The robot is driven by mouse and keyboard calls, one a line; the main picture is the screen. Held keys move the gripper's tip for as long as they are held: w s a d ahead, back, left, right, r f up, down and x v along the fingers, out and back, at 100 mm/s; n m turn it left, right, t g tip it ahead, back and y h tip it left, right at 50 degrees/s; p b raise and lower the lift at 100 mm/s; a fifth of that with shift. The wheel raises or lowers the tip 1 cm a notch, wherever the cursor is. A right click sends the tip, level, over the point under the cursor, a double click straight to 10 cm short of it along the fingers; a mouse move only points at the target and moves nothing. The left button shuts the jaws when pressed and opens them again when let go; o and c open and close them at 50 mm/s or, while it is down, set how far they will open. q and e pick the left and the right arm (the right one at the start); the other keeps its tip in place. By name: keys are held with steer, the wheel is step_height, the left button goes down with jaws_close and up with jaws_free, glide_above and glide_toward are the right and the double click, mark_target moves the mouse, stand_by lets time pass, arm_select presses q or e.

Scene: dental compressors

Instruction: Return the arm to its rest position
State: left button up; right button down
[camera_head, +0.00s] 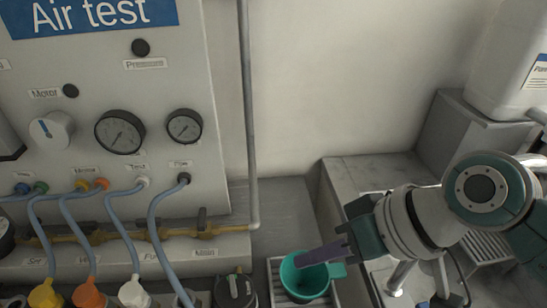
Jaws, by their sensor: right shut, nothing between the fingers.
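My right arm comes in from the right side. My right gripper (301,260) is shut and empty. Its purple-grey fingers point left and overlap the rim of a green cup (298,286) in the picture. I cannot tell whether the fingertips are above the cup or inside its mouth, or whether they touch it. The cup stands upright on a small light tray (274,272); a green tab shows at its right side. My left gripper is not in view.
An "Air test" panel (110,85) with gauges, a knob and blue hoses fills the left. A vertical grey pipe (251,110) runs down beside it. A white container (507,65) stands on a grey block at upper right. A sink-like fixture lies below my arm.

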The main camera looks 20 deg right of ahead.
steer(key=s+d+r+n+g+h, duration=0.1)
steer(key=s+d+r+h, duration=0.15)
steer(key=s, duration=0.45)
steer(key=s+d+r+h, duration=0.2)
steer(key=s+r, duration=0.1)
steer(key=s, duration=0.4)
step_height(320, 180, up, 36)
steer(key=p, duration=3.5)
steer(key=shift+h+p, duration=0.35)
